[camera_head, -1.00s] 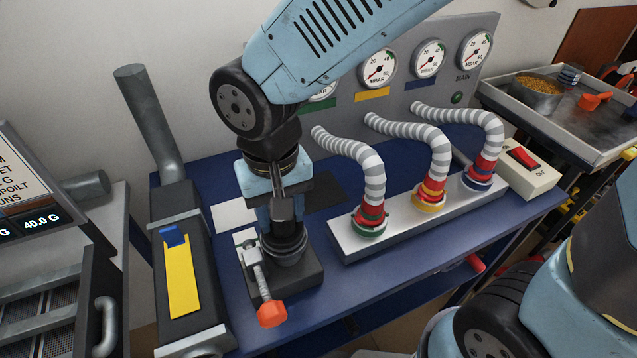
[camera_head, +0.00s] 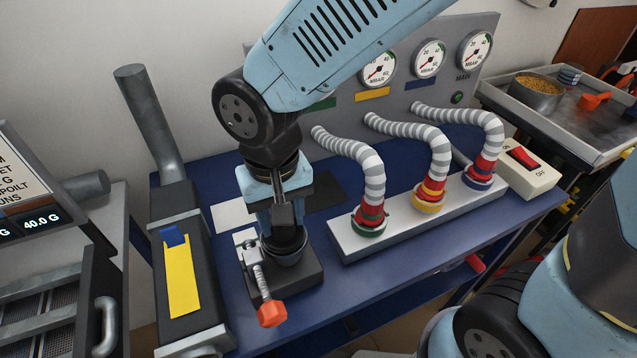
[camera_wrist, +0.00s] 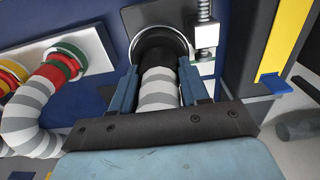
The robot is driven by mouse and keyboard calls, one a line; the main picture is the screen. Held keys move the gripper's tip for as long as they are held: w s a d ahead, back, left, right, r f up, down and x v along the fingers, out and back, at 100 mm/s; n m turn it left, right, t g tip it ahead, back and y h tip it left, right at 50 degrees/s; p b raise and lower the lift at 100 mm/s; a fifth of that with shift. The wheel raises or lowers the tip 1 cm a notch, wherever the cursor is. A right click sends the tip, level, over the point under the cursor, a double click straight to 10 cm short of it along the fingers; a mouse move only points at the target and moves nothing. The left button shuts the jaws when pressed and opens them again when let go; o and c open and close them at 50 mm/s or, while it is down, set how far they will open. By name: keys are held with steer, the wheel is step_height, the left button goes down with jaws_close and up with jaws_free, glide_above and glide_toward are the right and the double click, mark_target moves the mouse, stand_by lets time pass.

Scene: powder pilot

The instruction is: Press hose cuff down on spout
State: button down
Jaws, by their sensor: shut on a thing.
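My gripper (camera_head: 287,222) points down over a small dark stand (camera_head: 308,278) at the front of the blue table. In the wrist view its two blue fingers (camera_wrist: 158,88) are shut on a grey-and-white striped hose piece (camera_wrist: 160,93) with a black cuff (camera_wrist: 157,58). The cuff end is at the dark round spout (camera_wrist: 150,34), and they look in contact. How far the cuff sits over the spout is not clear. In the head view my gripper hides much of the hose piece. A screw clamp with an orange knob (camera_head: 272,314) stands beside the spout.
A pale manifold bar (camera_head: 350,247) with several striped hoses on coloured collars stands to the right. A dark box with a yellow strip (camera_head: 182,285) stands close on the left. Gauges (camera_head: 430,58) are on the back panel. A switch box (camera_head: 527,167) stands farther right.

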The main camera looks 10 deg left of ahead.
steer(key=shift+f, duration=0.2)
steer(key=shift+c, duration=2.4)
jaws_free()
steer(key=shift+c, duration=1.4)
steer(key=shift+r, duration=0.1)
steer(key=shift+r, duration=3.45)
